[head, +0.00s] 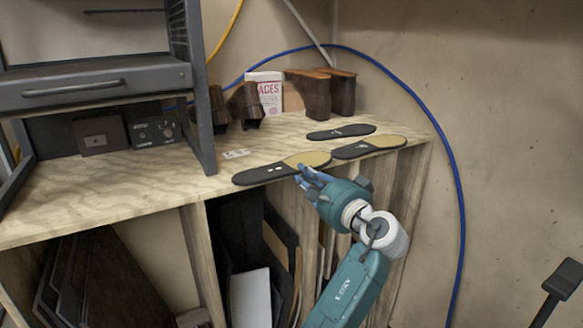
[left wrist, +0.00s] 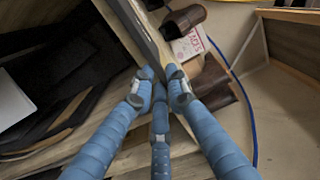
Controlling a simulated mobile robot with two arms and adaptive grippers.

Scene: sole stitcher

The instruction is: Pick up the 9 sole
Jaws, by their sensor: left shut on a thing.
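Three shoe soles, dark with small white marks and some with tan heels, are on the wooden bench top in the head view. The nearest sole (head: 262,174) reaches over the bench's front edge, and my left gripper (head: 303,177) is shut on that front edge side. In the left wrist view the sole (left wrist: 146,38) shows edge-on between the blue fingers of my left gripper (left wrist: 163,76). A second sole (head: 352,151) lies to the right, and a third sole (head: 338,132) lies behind. The marks are too small to read as numbers. My right gripper is not in view.
Brown shoe forms (head: 312,95) and a white box (head: 266,92) stand at the back of the bench top (head: 120,190). A dark metal rack (head: 95,84) stands at left. Upright sheets fill the shelf below. A blue cable (head: 456,190) hangs at right.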

